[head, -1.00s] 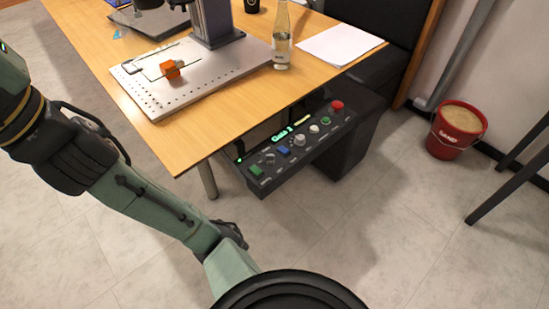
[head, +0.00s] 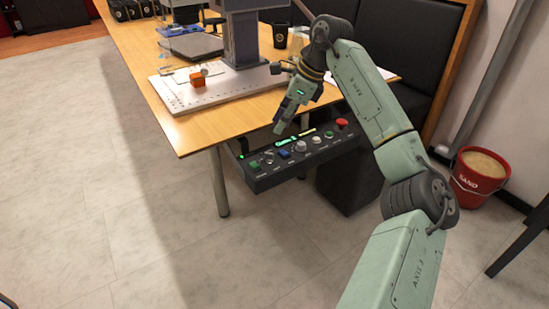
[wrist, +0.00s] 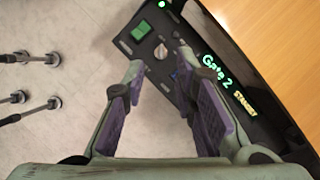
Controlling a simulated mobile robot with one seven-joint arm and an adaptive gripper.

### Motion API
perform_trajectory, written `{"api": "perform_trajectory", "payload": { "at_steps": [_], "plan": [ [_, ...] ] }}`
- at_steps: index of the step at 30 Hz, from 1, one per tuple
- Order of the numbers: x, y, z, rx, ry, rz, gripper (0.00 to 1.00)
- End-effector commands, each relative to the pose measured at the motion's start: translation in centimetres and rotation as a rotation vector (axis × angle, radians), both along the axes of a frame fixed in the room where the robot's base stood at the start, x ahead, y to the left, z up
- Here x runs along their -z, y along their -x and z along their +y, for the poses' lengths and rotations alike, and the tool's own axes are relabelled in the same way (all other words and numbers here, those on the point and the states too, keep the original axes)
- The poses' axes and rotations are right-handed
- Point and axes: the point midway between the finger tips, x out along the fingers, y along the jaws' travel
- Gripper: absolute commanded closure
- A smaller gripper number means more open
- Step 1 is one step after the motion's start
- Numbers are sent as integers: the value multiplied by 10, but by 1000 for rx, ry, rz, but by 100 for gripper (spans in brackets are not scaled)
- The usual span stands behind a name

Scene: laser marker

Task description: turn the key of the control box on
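The black control box (head: 300,167) hangs at the table's front edge. In the wrist view its panel (wrist: 127,46) shows a green switch (wrist: 141,30), a silver key or knob (wrist: 161,51) beside it, and a lit display (wrist: 213,68) reading "Gate 2" and what looks like "STANDBY". The silver piece appears between and slightly beyond my fingertips. My gripper (wrist: 160,62) is open and empty, its purple-padded fingers apart. I cannot tell how close the fingertips are to the panel.
A red emergency button (head: 342,123) and a blue button (head: 284,153) also sit on the panel. The wooden table (head: 190,132) bears a metal plate (head: 222,92) with an orange block (head: 197,80). A red sand bucket (head: 478,178) stands right. The floor at left is clear.

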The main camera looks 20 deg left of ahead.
Motion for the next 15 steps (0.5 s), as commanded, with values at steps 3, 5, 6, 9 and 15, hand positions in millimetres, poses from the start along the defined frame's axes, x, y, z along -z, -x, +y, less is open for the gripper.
{"api": "perform_trajectory", "payload": {
  "at_steps": [3, 5, 6, 9, 15],
  "plan": [
    [7, -4, -10, 14, 29, 0, 74],
    [12, -4, -9, 14, 30, 0, 74],
    [17, -3, -6, 12, 29, 0, 74],
    [33, -2, 1, 12, 28, 2, 74],
    [68, 0, 17, 11, 26, 2, 74]
  ]
}}
